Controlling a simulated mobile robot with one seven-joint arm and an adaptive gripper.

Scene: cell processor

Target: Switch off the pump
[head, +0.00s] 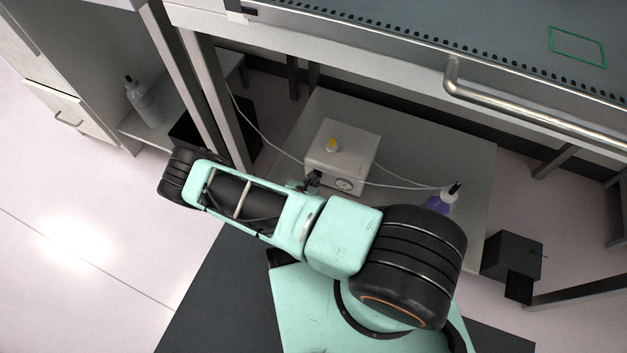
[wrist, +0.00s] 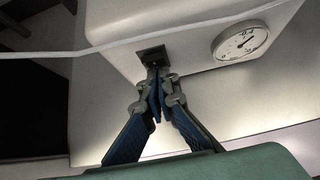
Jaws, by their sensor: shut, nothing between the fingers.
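The pump (head: 352,148) is a pale box with a yellow knob (head: 332,145) on top and a round gauge (head: 344,184) on its front. In the wrist view the pump (wrist: 190,25) fills the top, with the gauge (wrist: 240,44) at the right. A small black switch (wrist: 152,54) sits on the front face, left of the gauge. My gripper (wrist: 157,76) is shut and empty, its tips just below the switch and very close to it. I cannot tell if they touch. The switch's setting is not readable, as the tips partly cover it.
The pump stands on a low shelf (head: 440,155) under a bench with a metal rail (head: 520,108). A thin white tube (head: 400,186) runs across the pump front to a purple bottle (head: 440,202). A dark box (head: 512,258) is at the right.

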